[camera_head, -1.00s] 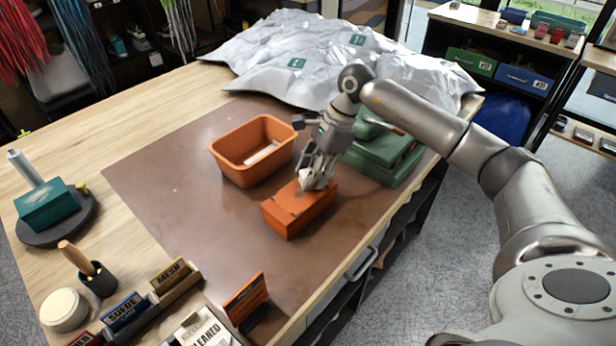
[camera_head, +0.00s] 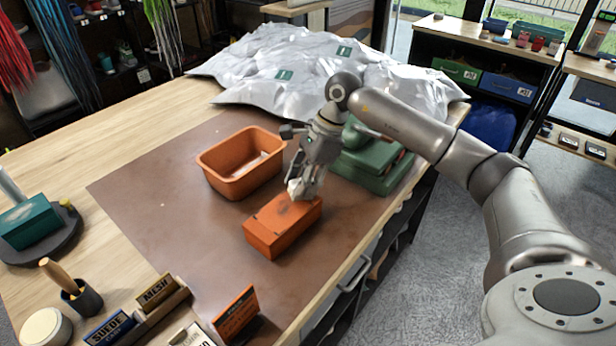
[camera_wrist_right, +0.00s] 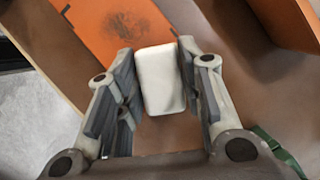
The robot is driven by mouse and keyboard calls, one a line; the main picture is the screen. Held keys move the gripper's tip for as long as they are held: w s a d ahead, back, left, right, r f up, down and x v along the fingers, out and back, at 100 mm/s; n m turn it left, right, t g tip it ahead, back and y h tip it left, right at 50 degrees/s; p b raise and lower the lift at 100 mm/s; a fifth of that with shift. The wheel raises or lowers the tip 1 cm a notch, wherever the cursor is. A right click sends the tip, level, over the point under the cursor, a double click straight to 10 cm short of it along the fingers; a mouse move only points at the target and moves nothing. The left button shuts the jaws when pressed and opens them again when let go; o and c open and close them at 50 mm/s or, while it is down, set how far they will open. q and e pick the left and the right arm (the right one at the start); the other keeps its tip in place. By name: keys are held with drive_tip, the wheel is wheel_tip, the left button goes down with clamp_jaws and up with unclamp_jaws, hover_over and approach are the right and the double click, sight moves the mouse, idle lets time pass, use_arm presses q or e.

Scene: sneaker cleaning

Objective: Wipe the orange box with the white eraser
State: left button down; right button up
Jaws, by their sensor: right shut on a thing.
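The orange box (camera_head: 268,235) lies on the brown mat (camera_head: 135,195), and a dark smudge shows on its top in the right wrist view (camera_wrist_right: 82,38). My right gripper (camera_head: 299,188) is at the box's far end in the head view. It is shut on the white eraser (camera_wrist_right: 160,82), a small rounded block between the two fingers. In the wrist view the eraser overlaps the box's edge beside the smudge; I cannot tell whether it touches the box. My left gripper is not in view.
An orange bin (camera_head: 222,184) stands left of my right gripper, with a pale item inside. A green case (camera_head: 372,180) is close on the right. Labelled stands (camera_head: 157,291) line the front of the table. The left part of the mat is clear.

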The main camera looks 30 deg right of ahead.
sight(286, 207)
drive_tip(key=shift+s+a+f, duration=0.1)
drive_tip(key=shift+s+a, duration=0.15)
drive_tip(key=shift+a, duration=0.4)
drive_tip(key=shift+s+a+f, duration=0.1)
drive_tip(key=shift+s+a, duration=0.2)
drive_tip(key=shift+a, duration=0.3)
drive_tip(key=shift+s+a+f, duration=0.1)
drive_tip(key=shift+s+a, duration=0.15)
drive_tip(key=shift+a, duration=0.4)
drive_tip(key=shift+w+r+p, duration=0.15)
drive_tip(key=shift+r+p, duration=1.5)
drive_tip(key=shift+r, duration=1.6)
drive_tip(key=shift+d+r, duration=0.1)
wheel_tip(286, 207, up, 3)
drive_tip(key=shift+f+p, duration=0.1)
drive_tip(key=shift+p, duration=0.65)
